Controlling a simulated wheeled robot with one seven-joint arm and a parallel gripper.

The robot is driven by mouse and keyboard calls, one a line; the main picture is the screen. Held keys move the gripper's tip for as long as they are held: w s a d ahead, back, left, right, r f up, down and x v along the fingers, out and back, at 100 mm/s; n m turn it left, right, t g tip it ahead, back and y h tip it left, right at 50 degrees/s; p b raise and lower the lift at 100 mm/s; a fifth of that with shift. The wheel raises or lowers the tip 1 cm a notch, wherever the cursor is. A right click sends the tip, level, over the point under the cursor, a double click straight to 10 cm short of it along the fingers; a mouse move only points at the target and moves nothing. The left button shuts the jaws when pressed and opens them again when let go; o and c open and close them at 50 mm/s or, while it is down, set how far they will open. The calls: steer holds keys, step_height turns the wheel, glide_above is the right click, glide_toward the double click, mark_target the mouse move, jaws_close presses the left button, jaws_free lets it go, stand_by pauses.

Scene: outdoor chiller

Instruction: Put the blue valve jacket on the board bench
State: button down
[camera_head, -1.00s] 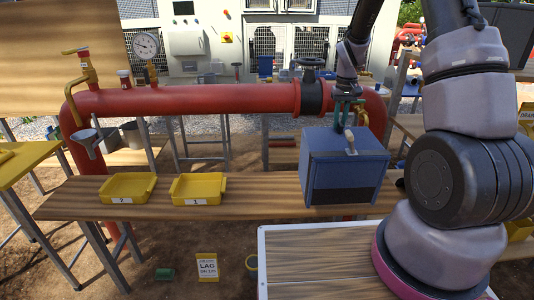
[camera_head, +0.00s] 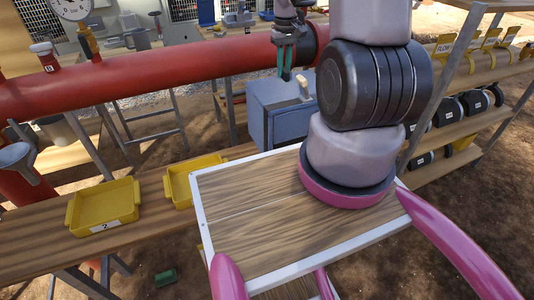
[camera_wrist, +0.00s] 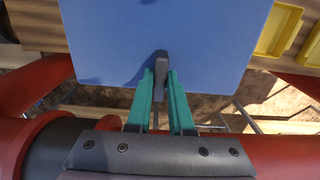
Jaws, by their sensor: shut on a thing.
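The blue valve jacket (camera_head: 262,104) is a boxy blue block with a small handle on top, in the head view just beyond my own wooden deck. My arm and deck hide part of it. My gripper (camera_head: 286,66) has teal fingers and is above the jacket. In the wrist view the jacket's broad blue face (camera_wrist: 215,40) lies ahead, and my gripper (camera_wrist: 160,82) is shut on its grey handle. The board bench (camera_head: 30,232) is a long wooden plank beside the red pipe. Whether the jacket touches it is hidden.
Two yellow trays, one marked 2 (camera_head: 106,228) and another (camera_head: 177,190), stand on the bench left of the jacket. The red pipe (camera_head: 150,75) with a gauge (camera_head: 72,8) runs behind. Shelves with black parts (camera_head: 449,112) stand at right. A green cylinder (camera_head: 165,276) lies on the ground.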

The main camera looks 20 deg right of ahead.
mark_target(281, 79)
steer(key=f, duration=0.5)
steer(key=shift+w+a, duration=0.15)
steer(key=shift+a, duration=0.15)
steer(key=shift+f, duration=2.55)
steer(key=c, duration=0.8)
jaws_free()
steer(key=shift+f, duration=0.1)
